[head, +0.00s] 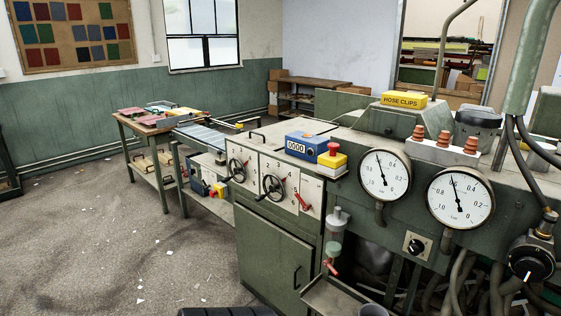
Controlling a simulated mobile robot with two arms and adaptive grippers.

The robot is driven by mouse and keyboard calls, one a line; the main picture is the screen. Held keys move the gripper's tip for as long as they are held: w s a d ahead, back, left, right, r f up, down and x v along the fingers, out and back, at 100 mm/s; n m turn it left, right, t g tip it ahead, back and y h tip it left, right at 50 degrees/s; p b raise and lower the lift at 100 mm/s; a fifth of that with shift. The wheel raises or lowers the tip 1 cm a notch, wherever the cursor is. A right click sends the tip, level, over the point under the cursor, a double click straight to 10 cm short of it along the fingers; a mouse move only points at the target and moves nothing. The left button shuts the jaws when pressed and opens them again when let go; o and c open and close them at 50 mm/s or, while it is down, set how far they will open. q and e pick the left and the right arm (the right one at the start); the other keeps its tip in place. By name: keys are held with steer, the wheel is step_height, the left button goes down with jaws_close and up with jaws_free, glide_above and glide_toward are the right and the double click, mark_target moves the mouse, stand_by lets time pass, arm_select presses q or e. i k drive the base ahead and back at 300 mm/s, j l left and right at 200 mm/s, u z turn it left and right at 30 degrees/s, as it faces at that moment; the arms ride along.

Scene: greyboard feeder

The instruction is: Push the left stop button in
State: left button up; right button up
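A red mushroom-shaped stop button (333,148) sits on a yellow box on top of the green machine, just right of a blue counter box. Farther left and lower, a small yellow box (216,190) with some red on it sits beside a blue unit under the conveyor end; it looks like a second stop button, but it is too small to tell its state. The red button on the machine top stands up from its box.
The green machine (268,239) carries black handwheels (272,187), a small red lever (302,201) and two round gauges (384,175). A yellow hose-clip box (403,100) stands on top. Hoses crowd the right side. The floor at left is open, with scattered paper scraps.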

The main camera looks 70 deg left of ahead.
mark_target(333, 146)
steer(key=u, duration=2)
